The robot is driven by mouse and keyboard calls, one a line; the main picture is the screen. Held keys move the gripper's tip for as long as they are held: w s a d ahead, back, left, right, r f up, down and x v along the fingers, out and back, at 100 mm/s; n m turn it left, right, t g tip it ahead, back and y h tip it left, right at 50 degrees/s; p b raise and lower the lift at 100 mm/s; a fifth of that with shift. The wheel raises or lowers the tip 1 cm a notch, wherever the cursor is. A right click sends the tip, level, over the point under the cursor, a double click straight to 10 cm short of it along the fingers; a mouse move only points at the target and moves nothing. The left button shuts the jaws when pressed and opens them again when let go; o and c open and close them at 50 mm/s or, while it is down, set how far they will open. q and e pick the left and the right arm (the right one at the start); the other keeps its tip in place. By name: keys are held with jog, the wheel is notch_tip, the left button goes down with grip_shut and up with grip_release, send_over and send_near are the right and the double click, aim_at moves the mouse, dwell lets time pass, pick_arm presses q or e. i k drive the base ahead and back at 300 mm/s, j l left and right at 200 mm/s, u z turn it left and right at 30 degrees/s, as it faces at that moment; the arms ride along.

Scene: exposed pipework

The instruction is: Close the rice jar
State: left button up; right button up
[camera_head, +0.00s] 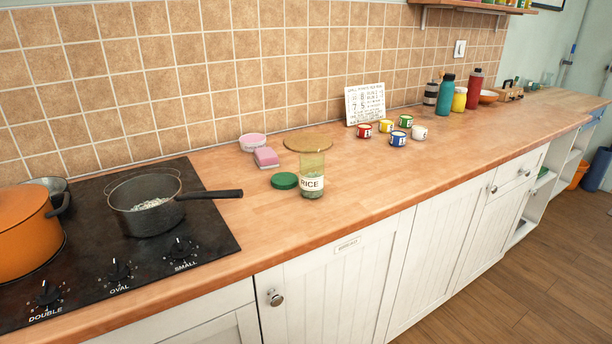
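The rice jar (312,176) stands upright on the wooden worktop, right of the hob. It is clear glass with a white label reading RICE and some contents low inside. A green round lid (284,181) lies flat on the worktop just left of the jar, apart from it. A flat yellowish-brown disc (307,142) shows at the jar's top; I cannot tell whether it touches the jar or lies behind it. Neither of my grippers is in view.
A pink sponge (266,157) and a pink-and-white tub (253,142) sit behind the lid. A saucepan (146,203) with its handle toward the jar and an orange pot (26,235) stand on the hob. Several small coloured pots stand to the right. The worktop before the jar is clear.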

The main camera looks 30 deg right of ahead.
aim_at(312, 163)
jog(key=u, duration=1.5)
jog(key=k+l, duration=1)
jog(key=l, duration=0.15)
